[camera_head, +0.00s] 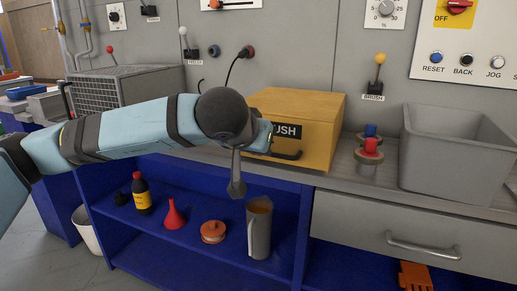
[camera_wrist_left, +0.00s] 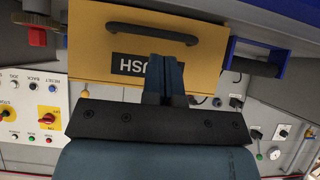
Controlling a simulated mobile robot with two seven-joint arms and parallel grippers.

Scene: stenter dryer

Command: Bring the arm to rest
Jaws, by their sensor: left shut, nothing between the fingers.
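My left arm reaches in from the left in the head view, ending at a dark round wrist in front of the yellow BRUSH box (camera_head: 305,108). My left gripper (camera_wrist_left: 165,60) shows in the wrist view with its two blue-grey fingers together and nothing between them. In the head view the wrist mostly hides it. The wrist view shows the box (camera_wrist_left: 205,55) upside down, with its black handle (camera_wrist_left: 152,32) beyond the fingertips. I cannot tell whether the fingers touch the box. My right gripper is not in view.
A grey bin (camera_head: 455,165) and red and blue knobbed parts (camera_head: 370,150) stand right of the box. The blue shelf below holds a dark bottle (camera_head: 142,195), a red funnel (camera_head: 174,215), an orange-topped round item (camera_head: 213,232) and a grey jug (camera_head: 259,232). A panel wall stands behind.

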